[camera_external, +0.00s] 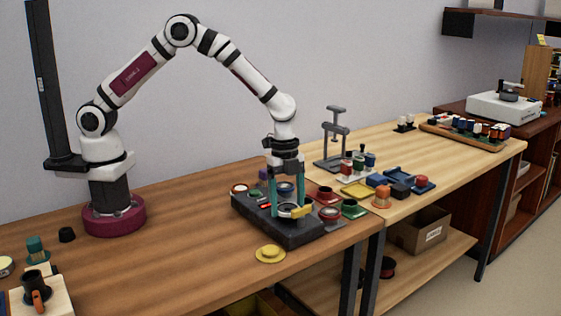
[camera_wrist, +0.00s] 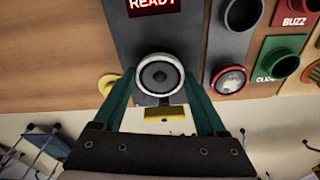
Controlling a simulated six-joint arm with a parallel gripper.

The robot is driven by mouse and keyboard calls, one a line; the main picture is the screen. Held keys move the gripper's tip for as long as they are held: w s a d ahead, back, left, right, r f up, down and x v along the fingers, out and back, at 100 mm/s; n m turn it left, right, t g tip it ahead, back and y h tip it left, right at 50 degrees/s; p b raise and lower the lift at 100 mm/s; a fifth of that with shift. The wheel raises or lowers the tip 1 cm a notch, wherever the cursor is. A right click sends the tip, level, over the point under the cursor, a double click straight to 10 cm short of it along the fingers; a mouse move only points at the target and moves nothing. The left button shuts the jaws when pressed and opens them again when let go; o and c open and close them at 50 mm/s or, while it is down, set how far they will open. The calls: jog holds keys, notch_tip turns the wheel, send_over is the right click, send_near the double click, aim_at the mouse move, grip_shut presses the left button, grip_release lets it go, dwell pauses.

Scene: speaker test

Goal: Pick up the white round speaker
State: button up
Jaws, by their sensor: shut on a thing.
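The white round speaker (camera_wrist: 159,75) has a pale rim and a dark cone with a grey centre. It sits between the two green fingers of my gripper (camera_wrist: 160,88) in the wrist view, and the fingers are shut on it at both sides. In the external view my gripper (camera_external: 287,203) points down over the dark test station (camera_external: 283,232), with the speaker (camera_external: 286,211) low between its fingertips. I cannot tell whether the speaker touches the station's surface.
A yellow block (camera_external: 302,211) is close beside the fingers. A red READY display (camera_wrist: 152,5) is on the station. Red BUZZ (camera_wrist: 296,12) and green CLICK (camera_wrist: 279,58) holders stand at the right. A yellow disc (camera_external: 270,254) lies in front; the table's left middle is mostly clear.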

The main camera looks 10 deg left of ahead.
jog(key=shift+r, duration=0.1)
jog(key=shift+r, duration=0.35)
jog(key=r, duration=0.2)
jog(key=s+r, duration=0.1)
jog(key=r, duration=0.1)
jog(key=shift+s+a, duration=0.1)
jog(key=shift+a, duration=0.15)
jog(key=s+a+r, duration=0.4)
jog(key=s+r, duration=0.2)
jog(key=s, duration=0.3)
jog(key=n, duration=0.3)
send_over(285, 209)
jog(key=d, duration=0.1)
jog(key=f, duration=0.2)
jog(key=w+d+f+n, duration=0.1)
jog(key=w+n, duration=0.1)
jog(key=w, duration=0.4)
jog(key=w+d+f+n, duration=0.1)
jog(key=w+d+f, duration=0.1)
jog(key=w, duration=0.5)
jog(key=shift+t, duration=0.3)
jog(key=shift+s+a+f, duration=0.1)
jog(key=shift+s+f, duration=0.05)
jog(key=shift+f, duration=1.45)
jog(key=shift+s+f, duration=0.1)
jog(key=shift+f, duration=1.45)
jog(key=shift+f, duration=0.2)
jog(key=shift+f, duration=0.35)
